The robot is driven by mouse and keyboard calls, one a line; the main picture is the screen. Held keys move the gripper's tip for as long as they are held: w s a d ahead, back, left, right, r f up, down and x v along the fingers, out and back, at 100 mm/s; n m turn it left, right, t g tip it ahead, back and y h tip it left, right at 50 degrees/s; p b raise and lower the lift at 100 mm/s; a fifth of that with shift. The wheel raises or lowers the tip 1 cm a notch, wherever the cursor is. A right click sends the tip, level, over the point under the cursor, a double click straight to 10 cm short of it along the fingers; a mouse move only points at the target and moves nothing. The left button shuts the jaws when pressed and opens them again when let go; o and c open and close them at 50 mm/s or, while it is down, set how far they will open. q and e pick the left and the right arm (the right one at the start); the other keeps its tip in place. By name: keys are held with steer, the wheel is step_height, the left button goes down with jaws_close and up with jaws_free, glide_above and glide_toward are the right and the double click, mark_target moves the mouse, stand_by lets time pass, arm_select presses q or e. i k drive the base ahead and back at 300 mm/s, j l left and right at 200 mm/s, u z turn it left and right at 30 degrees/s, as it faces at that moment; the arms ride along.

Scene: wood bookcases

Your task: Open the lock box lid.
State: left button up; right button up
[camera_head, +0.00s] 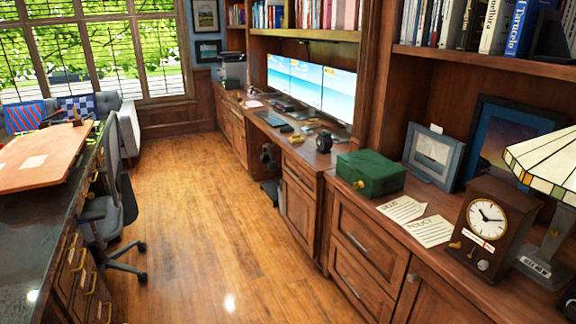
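A green lock box (371,172) sits on the wooden counter right of the picture's middle. Its lid looks shut. A small gold-coloured latch or lock shows low on its left front face. The back of the box is hidden. Neither of my grippers shows in the head view.
Papers (418,220), a wooden clock (484,228), a lamp (548,190) and picture frames (432,155) stand right of the box. Monitors (310,85) stand farther back. The wood floor (215,210) is clear; a desk (40,205) and an office chair (105,205) are at left.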

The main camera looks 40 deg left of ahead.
mark_target(372, 164)
steer(key=u, duration=1)
steer(key=i+j, duration=0.45)
